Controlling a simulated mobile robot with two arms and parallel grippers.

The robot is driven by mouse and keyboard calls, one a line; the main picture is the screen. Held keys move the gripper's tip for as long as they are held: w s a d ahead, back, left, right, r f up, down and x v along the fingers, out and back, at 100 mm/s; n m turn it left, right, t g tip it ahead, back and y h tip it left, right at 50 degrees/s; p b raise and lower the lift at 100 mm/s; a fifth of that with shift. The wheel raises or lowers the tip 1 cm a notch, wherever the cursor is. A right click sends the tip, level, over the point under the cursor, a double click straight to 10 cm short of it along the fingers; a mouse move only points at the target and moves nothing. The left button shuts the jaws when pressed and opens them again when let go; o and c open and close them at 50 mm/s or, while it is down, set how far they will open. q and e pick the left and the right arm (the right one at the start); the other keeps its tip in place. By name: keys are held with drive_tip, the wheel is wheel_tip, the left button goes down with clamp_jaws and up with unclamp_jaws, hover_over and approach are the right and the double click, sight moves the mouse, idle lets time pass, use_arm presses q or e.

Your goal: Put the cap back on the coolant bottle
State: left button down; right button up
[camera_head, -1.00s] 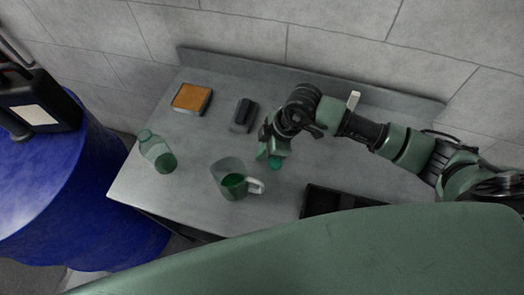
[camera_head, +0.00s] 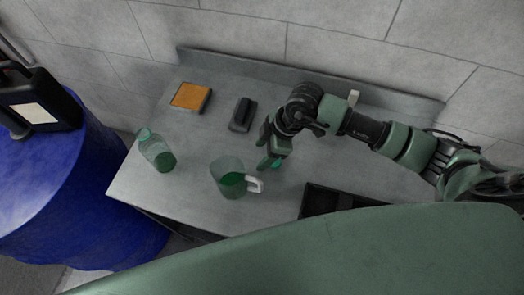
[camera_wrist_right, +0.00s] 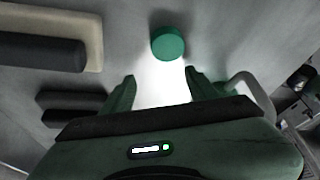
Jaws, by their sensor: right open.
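The coolant bottle (camera_head: 152,146) is clear with green liquid at its base and stands at the left of the bench, its neck uncapped. The round green cap (camera_wrist_right: 168,43) lies on the bench just beyond my right fingertips in the wrist view; in the head view it shows as a small bright green patch (camera_head: 277,163) partly covered by the gripper. My right gripper (camera_wrist_right: 160,84) is open and empty, pointing down at the cap. It also shows in the head view (camera_head: 267,160), right of the jug. My left gripper is not in view.
A clear jug (camera_head: 222,172) with green liquid and a pale handle stands between bottle and cap. An orange-topped pad (camera_head: 190,97) and a dark block (camera_head: 243,115) lie farther back. A black tray (camera_head: 322,200) is front right. A blue drum (camera_head: 60,185) stands left.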

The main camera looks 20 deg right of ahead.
drive_tip(key=b+v, duration=0.1)
drive_tip(key=v, duration=0.5)
drive_tip(key=shift+w+d+b, duration=0.15)
drive_tip(key=shift+w+b, duration=0.05)
drive_tip(key=shift+b, duration=0.2)
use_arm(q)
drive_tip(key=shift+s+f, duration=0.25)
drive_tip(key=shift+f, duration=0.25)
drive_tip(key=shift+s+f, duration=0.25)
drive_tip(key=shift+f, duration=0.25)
use_arm(e)
drive_tip(key=shift+s+d+r, duration=0.1)
drive_tip(key=shift+d+r, duration=0.1)
drive_tip(key=shift+r, duration=0.4)
